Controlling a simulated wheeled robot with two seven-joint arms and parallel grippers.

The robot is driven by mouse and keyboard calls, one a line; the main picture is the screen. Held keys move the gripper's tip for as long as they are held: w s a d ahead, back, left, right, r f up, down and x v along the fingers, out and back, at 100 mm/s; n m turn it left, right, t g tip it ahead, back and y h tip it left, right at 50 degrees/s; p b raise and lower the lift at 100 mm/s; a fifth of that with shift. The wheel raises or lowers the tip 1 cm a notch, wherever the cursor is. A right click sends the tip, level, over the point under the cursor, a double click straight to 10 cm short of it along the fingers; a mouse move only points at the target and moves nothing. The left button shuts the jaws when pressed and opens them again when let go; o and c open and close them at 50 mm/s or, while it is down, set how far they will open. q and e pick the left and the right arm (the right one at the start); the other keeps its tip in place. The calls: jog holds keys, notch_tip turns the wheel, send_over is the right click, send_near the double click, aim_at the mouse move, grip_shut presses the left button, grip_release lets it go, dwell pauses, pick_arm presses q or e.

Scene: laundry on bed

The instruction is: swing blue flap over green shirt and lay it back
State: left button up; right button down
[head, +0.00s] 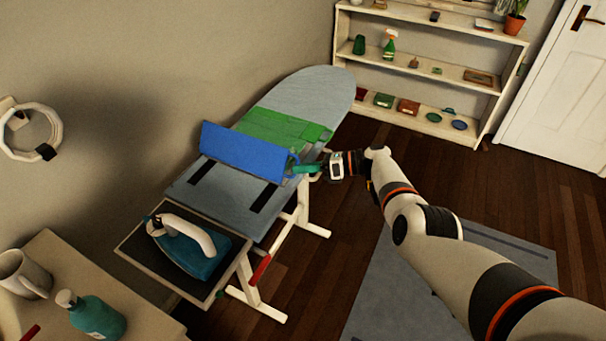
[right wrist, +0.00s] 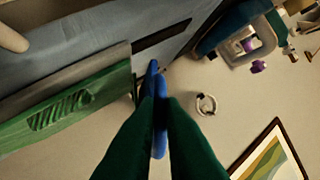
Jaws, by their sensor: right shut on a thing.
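The blue flap (head: 240,150) stands tilted up over the ironing board, beside the green shirt (head: 285,127), which lies flat on the board. My right gripper (head: 306,168), with green fingers, is shut on the flap's right end. In the right wrist view the blue flap (right wrist: 160,115) shows edge-on between the two fingers, and the green shirt (right wrist: 60,118) lies to the left. The flap hides part of the board and perhaps part of the shirt. My left gripper is in neither view.
The grey-blue ironing board (head: 318,88) has two dark strips in front of the flap. An iron (head: 185,247) rests on the tray at its near end. A side table (head: 60,260) with a mug and bottle is at lower left. A shelf (head: 430,60) stands behind.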

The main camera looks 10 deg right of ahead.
dwell(0.3)
jog(key=c, duration=1.5)
grip_release()
jog(key=shift+w+f, duration=0.1)
jog(key=shift+c, duration=0.2)
jog(key=p+v, duration=0.1)
jog(key=v, duration=1.1)
